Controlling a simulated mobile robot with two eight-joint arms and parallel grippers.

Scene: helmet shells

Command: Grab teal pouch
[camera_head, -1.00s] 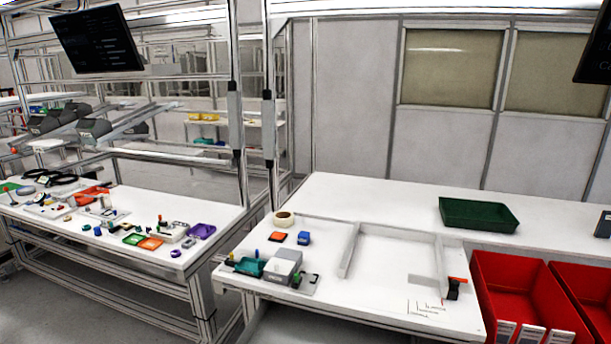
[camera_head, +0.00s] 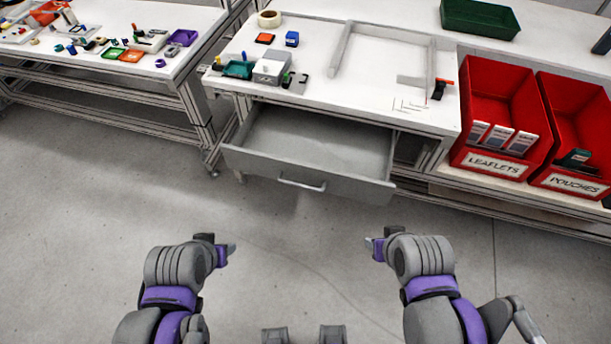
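A small dark teal item (camera_head: 577,158), which looks like the teal pouch, lies in the red bin labelled POUCHES (camera_head: 568,185) at the right. Its lower part is hidden by the bin's front wall. My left gripper (camera_head: 229,249) and my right gripper (camera_head: 372,246) hang over the floor in front of the workbench, far from the bin. Both are seen from behind and too small to tell whether their fingers are open. No object shows in either.
A grey drawer (camera_head: 303,187) stands pulled out below the table (camera_head: 375,80). Beside the pouches bin is a red LEAFLETS bin (camera_head: 495,160) with white packs. A teal tray (camera_head: 238,69) and grey box (camera_head: 271,68) sit at the table's left. Floor before me is clear.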

